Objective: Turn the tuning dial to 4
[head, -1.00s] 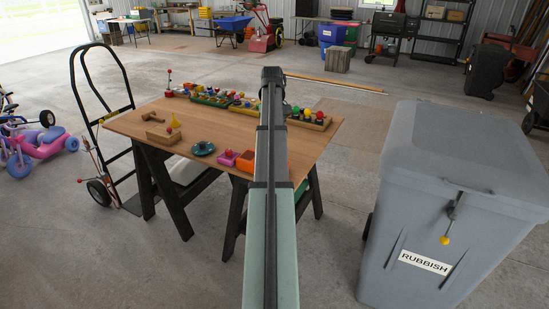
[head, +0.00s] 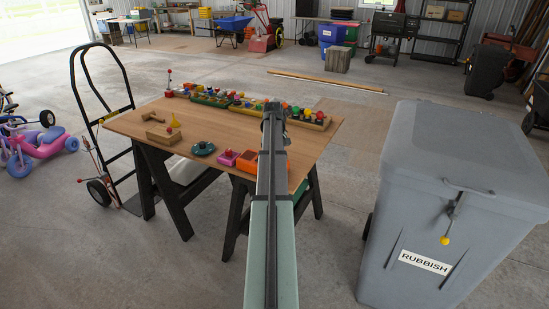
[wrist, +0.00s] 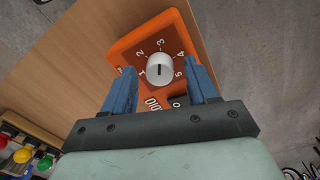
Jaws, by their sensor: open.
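The orange dial box (wrist: 125,51) lies near the table edge in the wrist view. It has a white round knob (wrist: 160,69) on a brown face with numbers 1 to 5 around it. A short dark mark on the knob runs roughly along the line toward 3. My gripper (wrist: 162,73) is open, with its blue fingers on either side of the knob in the picture and no visible contact. In the head view the orange box (head: 248,162) shows partly beside my arm, and the fingertips are hidden.
The wooden table (head: 200,118) holds several colourful toys, including a row of coloured knobs (wrist: 22,155) and a green disc (head: 203,149). A grey rubbish bin (head: 450,200) stands to the right. A hand truck (head: 104,130) stands on the left.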

